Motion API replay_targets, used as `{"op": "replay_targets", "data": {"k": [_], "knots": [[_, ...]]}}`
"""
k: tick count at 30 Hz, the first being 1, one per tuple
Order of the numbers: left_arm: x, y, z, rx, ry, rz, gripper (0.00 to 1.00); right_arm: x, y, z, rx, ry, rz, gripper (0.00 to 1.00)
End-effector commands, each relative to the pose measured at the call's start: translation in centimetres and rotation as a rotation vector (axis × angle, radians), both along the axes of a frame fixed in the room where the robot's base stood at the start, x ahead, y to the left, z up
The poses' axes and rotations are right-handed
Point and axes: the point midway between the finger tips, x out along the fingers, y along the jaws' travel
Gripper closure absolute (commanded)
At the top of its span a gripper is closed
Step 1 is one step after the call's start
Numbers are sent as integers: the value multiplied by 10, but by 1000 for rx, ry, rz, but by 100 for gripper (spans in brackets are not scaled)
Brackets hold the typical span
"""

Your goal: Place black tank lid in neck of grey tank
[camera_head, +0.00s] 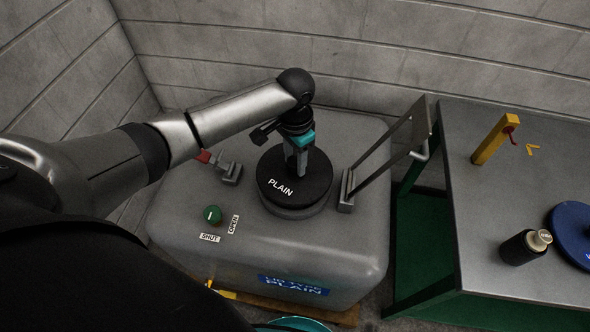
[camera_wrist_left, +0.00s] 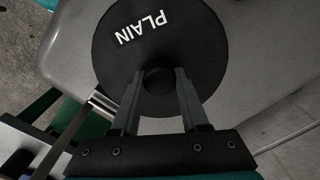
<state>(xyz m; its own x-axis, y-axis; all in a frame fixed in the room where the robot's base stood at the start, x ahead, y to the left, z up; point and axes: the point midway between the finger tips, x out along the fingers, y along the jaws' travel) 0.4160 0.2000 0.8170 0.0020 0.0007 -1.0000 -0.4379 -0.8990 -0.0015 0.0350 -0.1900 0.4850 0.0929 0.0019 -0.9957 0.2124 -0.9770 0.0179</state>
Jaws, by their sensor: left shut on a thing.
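The black tank lid (camera_head: 277,190), marked PLAIN, lies level over the neck (camera_head: 284,212) of the grey tank (camera_head: 180,235). It covers the neck opening, so I cannot tell how deep it sits. My left gripper (camera_head: 299,168) comes down from above and is shut on the knob at the lid's centre. In the left wrist view the two fingers (camera_wrist_left: 158,92) close on either side of the round black knob, and the lid (camera_wrist_left: 200,45) fills the top middle. My right gripper is not in view.
A hinged bar frame (camera_head: 385,150) stands tilted up right of the neck. A red-tipped latch (camera_head: 230,172) and a green knob (camera_head: 212,214) are on the tank's left. The bench (camera_head: 465,210) at right holds a yellow post (camera_head: 492,140), a dark bottle (camera_head: 518,250) and a blue lid (camera_head: 575,228).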

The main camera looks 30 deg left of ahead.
Motion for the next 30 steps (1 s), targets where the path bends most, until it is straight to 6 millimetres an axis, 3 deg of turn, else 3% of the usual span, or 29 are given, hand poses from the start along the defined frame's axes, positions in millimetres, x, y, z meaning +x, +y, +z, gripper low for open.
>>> {"op": "replay_targets", "data": {"k": [6, 18, 19, 26, 30], "knots": [[0, 0, -34, 0, 1, -1, 100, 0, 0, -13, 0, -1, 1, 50], [0, 0, -38, 0, -1, 0, 100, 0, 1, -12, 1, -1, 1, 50], [0, 0, -38, 0, 0, -1, 52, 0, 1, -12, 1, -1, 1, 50], [0, 0, -38, 0, 0, -1, 26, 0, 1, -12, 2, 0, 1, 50], [0, 0, -38, 0, 0, -1, 26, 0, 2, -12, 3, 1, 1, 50]]}}
